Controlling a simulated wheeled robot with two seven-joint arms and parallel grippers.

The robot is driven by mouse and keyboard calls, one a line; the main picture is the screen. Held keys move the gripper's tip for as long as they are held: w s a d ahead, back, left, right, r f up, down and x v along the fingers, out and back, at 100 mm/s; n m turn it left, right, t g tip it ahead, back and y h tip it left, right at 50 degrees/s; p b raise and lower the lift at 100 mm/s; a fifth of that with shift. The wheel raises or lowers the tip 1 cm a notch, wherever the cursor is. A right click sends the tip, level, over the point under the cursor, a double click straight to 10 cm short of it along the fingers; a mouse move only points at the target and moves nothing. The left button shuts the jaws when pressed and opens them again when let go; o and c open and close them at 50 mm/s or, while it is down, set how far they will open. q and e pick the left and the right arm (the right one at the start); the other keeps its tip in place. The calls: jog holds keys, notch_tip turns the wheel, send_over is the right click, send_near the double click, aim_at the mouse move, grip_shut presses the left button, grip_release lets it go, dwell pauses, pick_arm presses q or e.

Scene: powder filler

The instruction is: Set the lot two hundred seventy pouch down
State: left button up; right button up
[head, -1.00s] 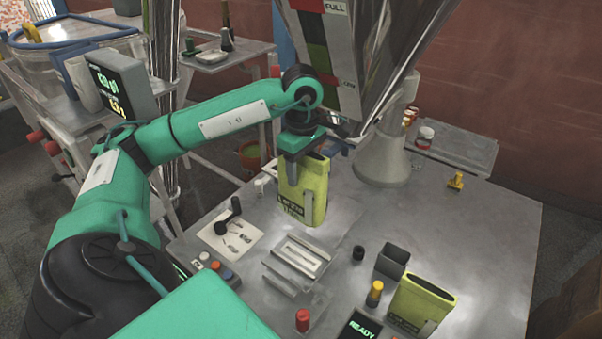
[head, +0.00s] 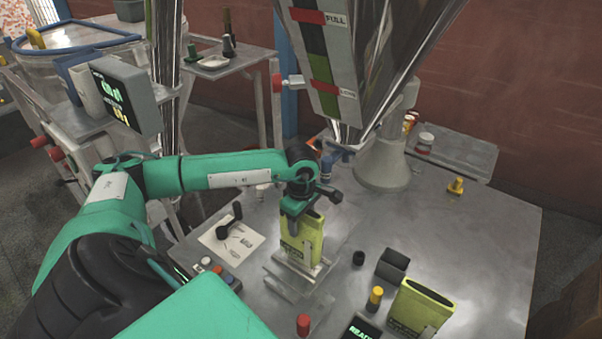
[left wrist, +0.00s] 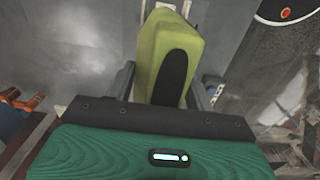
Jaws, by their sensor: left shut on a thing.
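My left gripper (head: 297,205) is shut on a yellow-green pouch (head: 302,240), gripping it near its top. The pouch is upright, and its lower end is at the metal cradle (head: 325,266) on the steel table. I cannot tell whether it bears fully on the cradle. Its label is too small to read. In the left wrist view the pouch (left wrist: 170,50) shows between the fingers, with its dark opening toward me. A second yellow-green pouch (head: 420,306) stands upright at the front right. My right gripper is not in view.
A dark square cup (head: 392,265), a black cap (head: 358,258), a yellow-topped knob (head: 375,297) and a red button (head: 303,323) stand near the cradle. The filler's hopper (head: 375,60) hangs behind. The table's right side is mostly clear.

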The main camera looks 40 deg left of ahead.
pick_arm(q)
notch_tip(320, 180, down, 3)
jog(key=shift+r, duration=0.15)
jog(key=shift+f, duration=0.35)
jog(key=shift+f, duration=0.1)
